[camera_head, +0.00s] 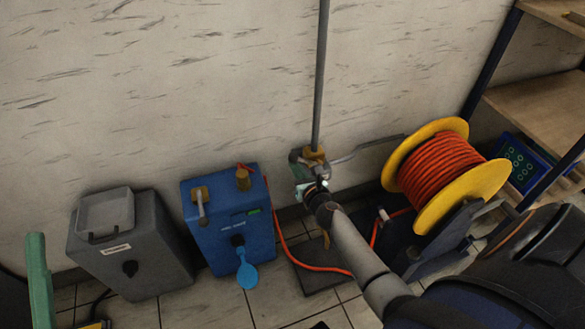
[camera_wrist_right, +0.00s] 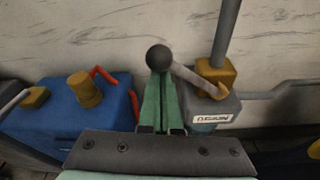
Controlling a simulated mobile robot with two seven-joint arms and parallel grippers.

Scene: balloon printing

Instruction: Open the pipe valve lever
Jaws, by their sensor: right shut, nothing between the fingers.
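The pipe valve (camera_head: 314,156) sits at the foot of a vertical grey pipe against the wall. In the right wrist view it has a brass-coloured part (camera_wrist_right: 216,76) over a grey labelled block. Its lever (camera_wrist_right: 197,82) is a grey rod sloping up left to a black ball knob (camera_wrist_right: 160,58). My right gripper (camera_wrist_right: 155,100) is shut and empty, its green fingertips right at the knob; I cannot tell if they touch. In the head view my right gripper (camera_head: 312,188) is small and partly hidden by my arm. A green finger of my left gripper (camera_head: 38,265) shows at the left edge.
A blue box (camera_head: 228,215) with a hanging blue tag and a grey box (camera_head: 130,250) stand left of the valve. An orange hose reel (camera_head: 440,175) with yellow flanges stands to the right. A shelf (camera_head: 540,85) is at the far right. An orange hose (camera_head: 290,258) crosses the floor.

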